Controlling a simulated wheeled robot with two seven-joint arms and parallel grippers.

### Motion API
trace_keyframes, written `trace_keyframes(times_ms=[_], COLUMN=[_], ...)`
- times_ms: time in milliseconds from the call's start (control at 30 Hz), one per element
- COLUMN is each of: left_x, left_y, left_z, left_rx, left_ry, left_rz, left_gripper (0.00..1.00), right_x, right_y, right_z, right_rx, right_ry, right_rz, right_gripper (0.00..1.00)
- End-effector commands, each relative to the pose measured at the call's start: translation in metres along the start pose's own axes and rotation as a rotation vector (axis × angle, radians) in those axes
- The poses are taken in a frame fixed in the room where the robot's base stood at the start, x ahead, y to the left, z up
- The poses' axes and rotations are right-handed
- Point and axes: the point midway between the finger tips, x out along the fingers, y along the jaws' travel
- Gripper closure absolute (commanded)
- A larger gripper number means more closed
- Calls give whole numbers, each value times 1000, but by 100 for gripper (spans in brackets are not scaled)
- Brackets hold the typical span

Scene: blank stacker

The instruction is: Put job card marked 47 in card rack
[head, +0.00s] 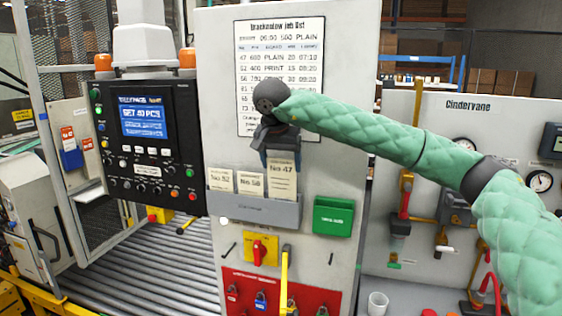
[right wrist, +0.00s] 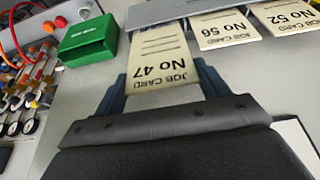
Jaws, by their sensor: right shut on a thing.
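The cream job card marked 47 (head: 284,182) hangs upright from my right gripper (head: 281,155). In the right wrist view, the card (right wrist: 160,58) lies between the blue fingers of the gripper (right wrist: 163,88), which is shut on it. The grey card rack (head: 252,208) is fixed to the pale panel. The card's lower end is at the rack's right end and meets its edge in both views; how deep it sits inside is hidden. Cards 52 (head: 220,179) and 56 (head: 250,184) stand in the rack to the left. My left gripper is out of view.
A green box (head: 333,216) is on the panel right of the rack. A printed job list (head: 262,60) is behind my right wrist. A red lockout board (head: 262,292) and a yellow switch plate (head: 262,249) are below. A control console (head: 145,140) stands left.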

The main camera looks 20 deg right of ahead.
Motion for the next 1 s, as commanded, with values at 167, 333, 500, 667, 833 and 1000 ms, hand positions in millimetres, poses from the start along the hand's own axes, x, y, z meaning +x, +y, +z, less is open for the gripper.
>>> trace_keyframes(times_ms=[167, 333, 500, 667, 833, 1000], left_x=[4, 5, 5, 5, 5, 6], left_y=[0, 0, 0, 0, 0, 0], left_z=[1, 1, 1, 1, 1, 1], left_rx=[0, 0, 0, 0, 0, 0], left_ry=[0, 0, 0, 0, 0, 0], left_rz=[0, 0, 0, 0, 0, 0], left_gripper=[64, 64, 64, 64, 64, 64], right_x=[5, 7, 7, 7, 7, 6], right_y=[0, 0, 0, 0, 0, 0], right_z=[2, 3, 3, 3, 3, 3], right_rx=[0, 0, 0, 0, 0, 0], right_ry=[0, 0, 0, 0, 0, 0], right_rz=[0, 0, 0, 0, 0, 0], right_gripper=[59, 59, 59, 7, 1, 1])
